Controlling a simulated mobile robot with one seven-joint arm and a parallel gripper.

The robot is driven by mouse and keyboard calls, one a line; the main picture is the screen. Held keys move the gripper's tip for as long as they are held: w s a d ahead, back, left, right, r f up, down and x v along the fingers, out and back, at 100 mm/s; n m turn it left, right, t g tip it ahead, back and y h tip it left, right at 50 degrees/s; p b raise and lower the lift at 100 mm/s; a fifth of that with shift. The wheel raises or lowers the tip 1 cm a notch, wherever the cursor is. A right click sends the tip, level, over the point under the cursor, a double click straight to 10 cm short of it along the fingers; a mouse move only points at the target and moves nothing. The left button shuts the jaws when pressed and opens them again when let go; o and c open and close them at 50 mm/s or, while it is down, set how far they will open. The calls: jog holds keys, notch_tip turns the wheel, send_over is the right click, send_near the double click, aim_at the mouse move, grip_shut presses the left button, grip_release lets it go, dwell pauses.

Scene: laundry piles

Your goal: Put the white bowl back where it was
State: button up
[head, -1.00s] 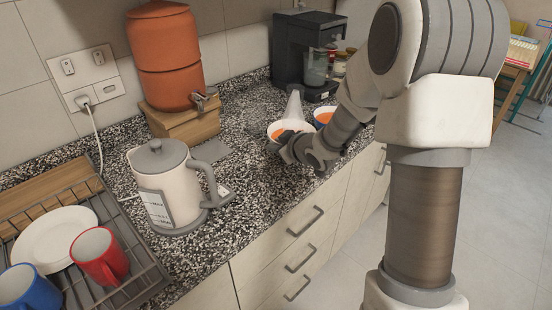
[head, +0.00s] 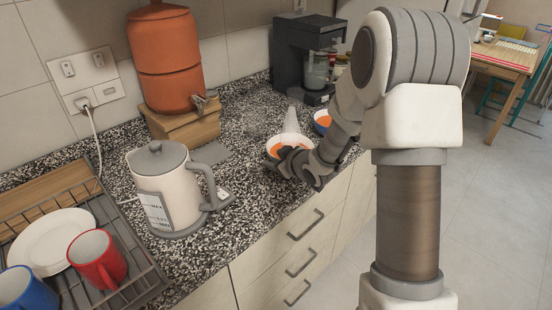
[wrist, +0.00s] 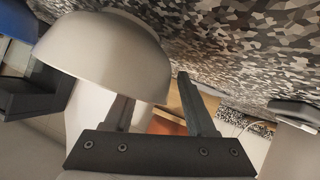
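The white bowl (head: 273,146), orange inside, is near the counter's front edge in the head view. In the wrist view its white outside (wrist: 110,50) fills the upper left, apparently resting on the counter. My gripper (head: 288,160) is at the bowl's near side. In the wrist view the fingers of my gripper (wrist: 155,85) are spread apart. The left fingertip is hidden behind the bowl's wall; the right finger is outside the rim with a visible gap. A white cone (head: 291,121) rises in or just behind the bowl; I cannot tell which.
A blue bowl (head: 321,122) stands right of the white bowl. A black coffee maker (head: 300,50) is behind. A kettle (head: 165,185), an orange water dispenser (head: 163,60) and a dish rack (head: 140,265) are left. Counter (head: 235,225) between kettle and bowl is clear.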

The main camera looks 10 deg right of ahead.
jog(key=s+d+r+m+g+h+p, duration=0.1)
jog(key=s+d+r+m+h, duration=0.2)
jog(key=s+r, duration=0.55)
jog(key=s+d+r+m+g+h+p, duration=0.1)
jog(key=s+d+r+m+h, duration=0.15)
jog(key=s+d+r, duration=0.4)
jog(key=s+a+r+m+g+p, duration=0.1)
jog(key=s+a+r+g, duration=0.1)
jog(key=s, duration=0.8)
jog(key=s+a+r+m+g+y+p, duration=0.1)
jog(key=s+a+r, duration=0.3)
jog(key=s, duration=0.6)
jog(key=shift+a+r+m+g+p, duration=0.2)
jog(key=shift+r+m+g+p, duration=0.2)
jog(key=shift+r+p, duration=0.3)
jog(key=shift+f+y, duration=0.2)
jog(key=shift+y, duration=0.05)
jog(key=shift+c, duration=0.5)
